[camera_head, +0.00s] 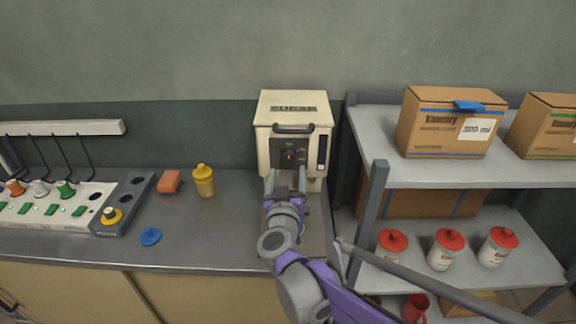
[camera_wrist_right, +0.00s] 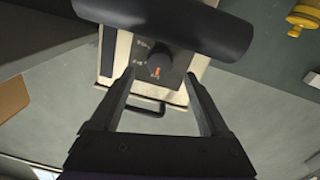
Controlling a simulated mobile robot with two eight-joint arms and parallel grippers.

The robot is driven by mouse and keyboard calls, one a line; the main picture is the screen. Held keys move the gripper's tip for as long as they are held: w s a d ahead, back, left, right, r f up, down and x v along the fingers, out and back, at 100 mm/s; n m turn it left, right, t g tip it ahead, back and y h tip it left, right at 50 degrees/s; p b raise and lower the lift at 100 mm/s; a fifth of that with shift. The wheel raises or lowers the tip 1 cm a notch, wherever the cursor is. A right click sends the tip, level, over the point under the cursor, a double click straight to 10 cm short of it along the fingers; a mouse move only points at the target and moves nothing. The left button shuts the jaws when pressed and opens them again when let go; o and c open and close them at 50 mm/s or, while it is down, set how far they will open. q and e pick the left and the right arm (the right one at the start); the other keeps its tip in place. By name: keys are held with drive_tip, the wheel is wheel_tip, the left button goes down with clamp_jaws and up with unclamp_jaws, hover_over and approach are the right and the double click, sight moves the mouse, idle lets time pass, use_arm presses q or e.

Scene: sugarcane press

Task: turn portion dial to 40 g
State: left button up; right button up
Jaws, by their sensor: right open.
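The sugar dispenser (camera_head: 266,117) is a cream box labelled SUGAR, standing against the wall at the back of the counter. Its portion dial (camera_head: 289,155) is a dark knob with an orange mark on a black panel; the panel's small markings are too small to read. The dial also shows in the right wrist view (camera_wrist_right: 160,62). My right gripper (camera_head: 287,174) is in front of the dispenser, just below the dial in the head view. In the wrist view its fingers (camera_wrist_right: 159,78) are apart, one on each side of the dial, with nothing between them. My left gripper is out of view.
A yellow bottle (camera_head: 204,181), an orange sponge (camera_head: 169,181) and a blue lid (camera_head: 150,236) are on the counter left of the dispenser. A grey shelf (camera_head: 368,140) with boxes and red-lidded jars stands close on the right. A black handle (camera_head: 294,128) sits above the dial.

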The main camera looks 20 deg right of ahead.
sight(289, 161)
drive_tip(key=shift+x, duration=2.15)
clamp_jaws()
